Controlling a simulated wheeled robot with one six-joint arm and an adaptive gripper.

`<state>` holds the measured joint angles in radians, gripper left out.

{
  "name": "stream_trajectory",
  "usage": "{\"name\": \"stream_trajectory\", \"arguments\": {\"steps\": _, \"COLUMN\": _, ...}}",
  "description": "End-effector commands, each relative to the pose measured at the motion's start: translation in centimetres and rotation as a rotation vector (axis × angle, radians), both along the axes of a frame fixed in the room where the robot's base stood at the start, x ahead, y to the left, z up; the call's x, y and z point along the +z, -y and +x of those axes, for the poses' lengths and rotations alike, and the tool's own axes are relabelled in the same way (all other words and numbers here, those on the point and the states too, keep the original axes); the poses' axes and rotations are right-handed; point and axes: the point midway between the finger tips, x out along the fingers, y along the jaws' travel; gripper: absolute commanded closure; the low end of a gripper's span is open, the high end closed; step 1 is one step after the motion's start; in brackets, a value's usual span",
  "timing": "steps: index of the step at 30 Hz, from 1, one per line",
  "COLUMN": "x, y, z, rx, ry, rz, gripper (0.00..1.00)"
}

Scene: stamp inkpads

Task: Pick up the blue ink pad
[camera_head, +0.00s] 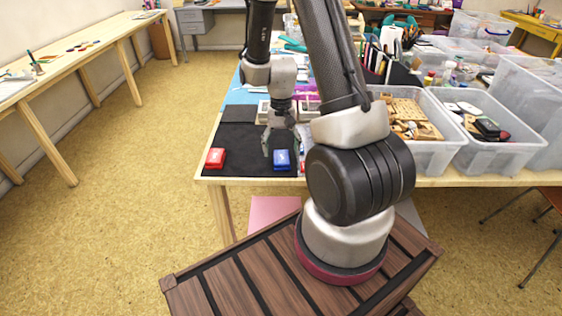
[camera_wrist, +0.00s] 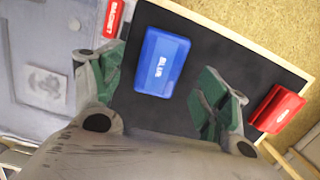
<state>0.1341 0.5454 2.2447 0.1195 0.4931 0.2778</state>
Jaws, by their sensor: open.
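The blue ink pad (camera_head: 282,159) lies on a black mat near the front edge of the table. In the wrist view the blue ink pad (camera_wrist: 162,62) shows its "BLUE" label and lies ahead of the fingers, between their lines. My gripper (camera_head: 281,143) is just behind and above the pad in the head view. In the wrist view my gripper (camera_wrist: 165,95) has its two green-padded fingers spread wide, with nothing between the pads. I cannot tell the exact height of the fingers above the pad.
A red ink pad (camera_head: 215,158) lies on the black mat (camera_head: 243,150) to the left; in the wrist view it is the red pad (camera_wrist: 277,108) at the right. Another red item (camera_wrist: 113,18) lies at upper left. Clear bins (camera_head: 440,150) stand on the table at right.

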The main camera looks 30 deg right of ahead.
Motion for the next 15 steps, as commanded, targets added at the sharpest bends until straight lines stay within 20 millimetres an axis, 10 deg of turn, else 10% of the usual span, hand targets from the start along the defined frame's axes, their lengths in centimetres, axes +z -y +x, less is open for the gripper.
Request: {"name": "stream_trajectory", "arguments": {"steps": 15, "x": -2.7, "y": -0.3, "z": -0.5, "rx": 0.000, "ry": 0.000, "rz": 0.000, "gripper": 0.36}}
